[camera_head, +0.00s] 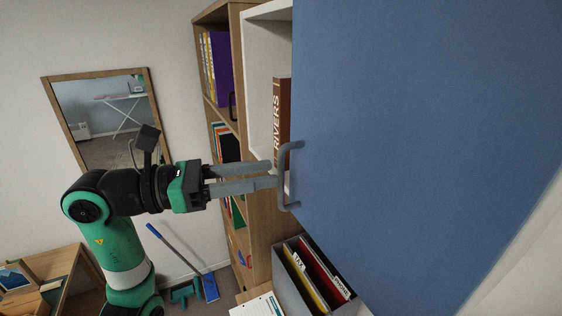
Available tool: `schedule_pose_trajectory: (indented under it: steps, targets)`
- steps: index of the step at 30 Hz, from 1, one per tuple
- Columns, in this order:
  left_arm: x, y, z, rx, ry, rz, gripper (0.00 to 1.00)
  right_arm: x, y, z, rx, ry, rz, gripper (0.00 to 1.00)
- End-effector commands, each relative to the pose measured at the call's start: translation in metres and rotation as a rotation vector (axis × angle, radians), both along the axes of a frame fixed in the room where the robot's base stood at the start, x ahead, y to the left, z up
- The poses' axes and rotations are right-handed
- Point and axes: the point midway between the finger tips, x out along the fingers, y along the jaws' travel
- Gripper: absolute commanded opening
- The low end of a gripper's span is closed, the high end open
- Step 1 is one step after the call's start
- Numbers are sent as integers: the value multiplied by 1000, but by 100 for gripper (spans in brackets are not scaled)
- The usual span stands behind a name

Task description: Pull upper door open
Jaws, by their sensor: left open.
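The upper door (420,130) is a large blue panel filling the right of the head view. It stands ajar, with part of the white cabinet (262,60) showing to its left. Its grey handle (283,178) is a bar on the door's left edge. My left gripper (274,174) is open, its two fingers pointing right, with the tips at the handle. I cannot tell whether the fingers touch the bar. My right gripper is not in view.
A brown book marked RIVERS (282,120) stands inside the cabinet. A wooden bookshelf (262,215) with books and folders stands behind. A grey file box (290,275) sits below the door. A framed mirror (100,100) hangs on the wall, and a blue broom (209,287) is near the floor.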

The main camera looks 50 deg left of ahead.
Motion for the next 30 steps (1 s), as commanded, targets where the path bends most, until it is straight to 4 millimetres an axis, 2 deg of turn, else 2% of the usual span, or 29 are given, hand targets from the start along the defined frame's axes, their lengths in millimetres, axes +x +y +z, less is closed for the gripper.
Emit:
schedule_pose_trajectory:
  steps: [3,6,16,21,24,30]
  targets:
    - [19,-11,3,-3,1,-4,45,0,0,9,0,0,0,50]
    - [29,-16,1,0,1,-2,45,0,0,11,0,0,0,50]
    - [35,-18,0,0,0,0,45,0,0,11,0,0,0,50]
    - [35,-18,0,1,0,0,14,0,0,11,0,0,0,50]
    - [34,-18,0,1,0,0,0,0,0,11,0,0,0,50]
    - [34,-18,0,1,0,0,0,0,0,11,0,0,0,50]
